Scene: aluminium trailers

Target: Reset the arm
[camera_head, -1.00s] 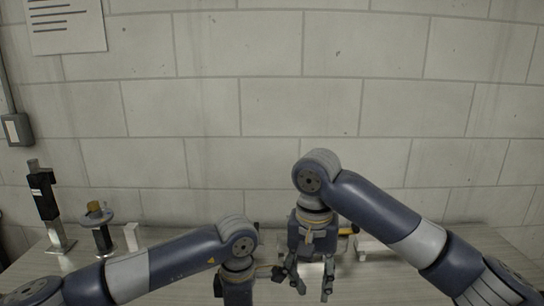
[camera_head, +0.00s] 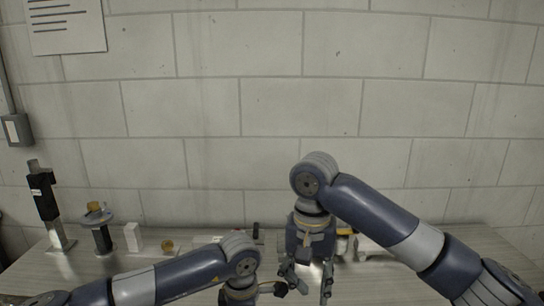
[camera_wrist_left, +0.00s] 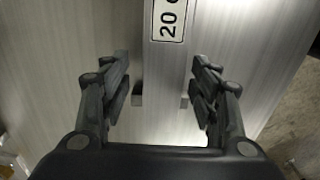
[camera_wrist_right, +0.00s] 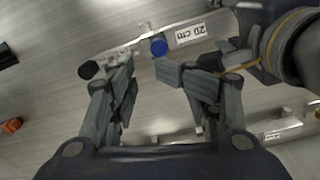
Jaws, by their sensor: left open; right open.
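My right arm comes in from the right in the head view, and its gripper (camera_head: 304,288) points down over the table near the bottom edge. Its two fingers are apart with nothing between them in the right wrist view (camera_wrist_right: 150,72). My left arm comes in low from the left in the head view; its gripper is largely cut off by the bottom edge. In the left wrist view the left gripper (camera_wrist_left: 165,78) is open and empty, above a metallic surface with a "20 c" label (camera_wrist_left: 170,18).
A blue-capped part (camera_wrist_right: 158,46) and a "20 cm" label (camera_wrist_right: 190,32) show beneath my right gripper. A black post on a metal base (camera_head: 44,197), a round-topped stand (camera_head: 101,238) and a white block (camera_head: 133,237) stand at left. A block wall (camera_head: 300,110) closes the back.

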